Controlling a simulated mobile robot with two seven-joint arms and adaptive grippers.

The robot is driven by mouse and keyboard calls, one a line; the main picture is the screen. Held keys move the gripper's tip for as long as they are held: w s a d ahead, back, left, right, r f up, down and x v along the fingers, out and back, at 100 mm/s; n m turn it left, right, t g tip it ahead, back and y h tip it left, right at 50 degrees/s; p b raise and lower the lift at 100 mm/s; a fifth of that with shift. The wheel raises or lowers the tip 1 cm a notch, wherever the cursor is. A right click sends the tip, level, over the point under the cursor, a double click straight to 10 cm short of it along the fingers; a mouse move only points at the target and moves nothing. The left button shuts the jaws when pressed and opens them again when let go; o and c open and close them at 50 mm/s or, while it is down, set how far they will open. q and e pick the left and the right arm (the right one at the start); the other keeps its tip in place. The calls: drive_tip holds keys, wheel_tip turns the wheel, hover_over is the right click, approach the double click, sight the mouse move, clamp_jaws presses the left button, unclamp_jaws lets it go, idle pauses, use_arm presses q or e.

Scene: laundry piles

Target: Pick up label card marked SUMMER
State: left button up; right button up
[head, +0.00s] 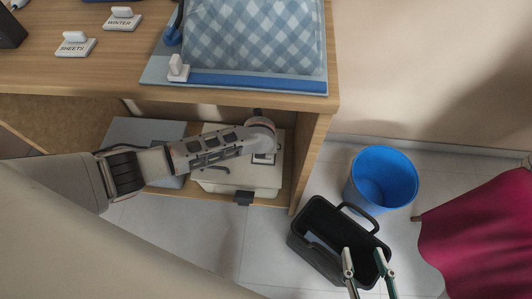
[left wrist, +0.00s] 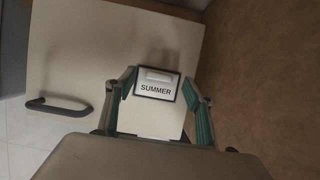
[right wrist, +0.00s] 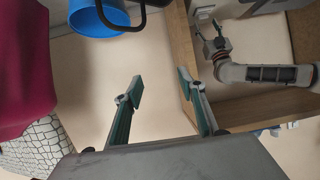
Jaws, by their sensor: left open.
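The label card marked SUMMER (left wrist: 155,91) has a dark edge and a pale raised tab; it lies on a white lidded box (left wrist: 80,55). In the left wrist view it lies between the fingers of my left gripper (left wrist: 160,80), which is open. Whether either finger touches the card I cannot tell. In the head view my left wrist hides most of that gripper, and part of the card (head: 264,158) shows beside it on the white box (head: 215,185). My right gripper (head: 364,253) is open and empty, in front of the black caddy; its fingers also show in the right wrist view (right wrist: 160,80).
The wooden table (head: 110,75) overhangs the shelf where my left arm reaches in. On top are the SHEETS card (head: 75,46), the WINTER card (head: 121,20) and folded checked cloth (head: 255,35). A black caddy (head: 305,250) and blue bucket (head: 385,180) stand on the floor.

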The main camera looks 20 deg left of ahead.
use_arm(q)
wheel_tip(320, 180, down, 3)
drive_tip(key=shift+s+a+r+b, duration=0.1)
drive_tip(key=shift+s+r+b, duration=0.05)
drive_tip(key=shift+b, duration=0.15)
drive_tip(key=shift+w+f, duration=0.2)
drive_tip(key=shift+w, duration=0.05)
drive_tip(key=shift+w+r, duration=0.1)
drive_tip(key=shift+w, duration=0.1)
drive_tip(key=shift+w+r, duration=0.1)
drive_tip(key=shift+r, duration=0.1)
drive_tip(key=c, duration=0.9)
use_arm(e)
drive_tip(key=shift+w+a+r+m, duration=0.3)
drive_tip(key=shift+a+r, duration=0.15)
drive_tip(key=shift+a, duration=0.05)
